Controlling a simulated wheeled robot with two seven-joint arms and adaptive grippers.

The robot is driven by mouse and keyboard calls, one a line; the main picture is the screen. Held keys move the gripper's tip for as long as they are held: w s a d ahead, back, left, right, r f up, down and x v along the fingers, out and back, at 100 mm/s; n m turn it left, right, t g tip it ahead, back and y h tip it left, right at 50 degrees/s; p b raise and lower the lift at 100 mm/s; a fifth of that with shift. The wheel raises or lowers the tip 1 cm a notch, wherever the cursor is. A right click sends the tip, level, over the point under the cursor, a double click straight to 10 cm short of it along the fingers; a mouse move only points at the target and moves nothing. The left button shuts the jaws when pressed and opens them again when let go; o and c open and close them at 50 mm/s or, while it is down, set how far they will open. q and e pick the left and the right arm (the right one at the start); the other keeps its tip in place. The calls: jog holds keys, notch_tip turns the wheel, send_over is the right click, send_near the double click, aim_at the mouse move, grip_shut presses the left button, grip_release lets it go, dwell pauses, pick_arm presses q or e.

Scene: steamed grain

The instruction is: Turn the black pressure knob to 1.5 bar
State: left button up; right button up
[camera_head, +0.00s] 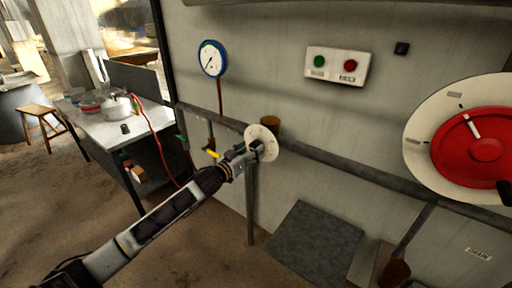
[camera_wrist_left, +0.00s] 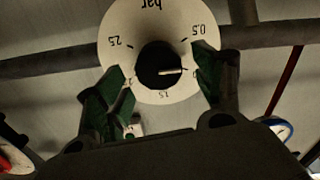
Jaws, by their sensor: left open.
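The black pressure knob (camera_wrist_left: 158,62) sits in the middle of a round white dial plate (camera_wrist_left: 147,18), which reads upside down in the left wrist view. The knob's white line points right, towards the finger, away from the 1.5 mark at the bottom. The dial plate also shows in the head view (camera_head: 262,131), where my gripper largely hides the knob. My left gripper (camera_wrist_left: 160,80) is open, with one green-padded finger on each side of the knob. I cannot tell whether they touch it. It also shows in the head view (camera_head: 256,149). My right gripper is not in view.
A blue-rimmed gauge (camera_head: 213,58) hangs on the wall, its needle pointing lower left. A panel with green and red buttons (camera_head: 336,66) is right of it. A large red disc (camera_head: 477,150) is at far right. A horizontal pipe (camera_head: 350,170) runs past the dial.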

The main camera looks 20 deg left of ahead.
aim_at(254, 148)
pick_arm(q)
jog(key=shift+x, duration=1.2)
jog(key=shift+w+d, duration=0.2)
jog(key=shift+w, duration=0.35)
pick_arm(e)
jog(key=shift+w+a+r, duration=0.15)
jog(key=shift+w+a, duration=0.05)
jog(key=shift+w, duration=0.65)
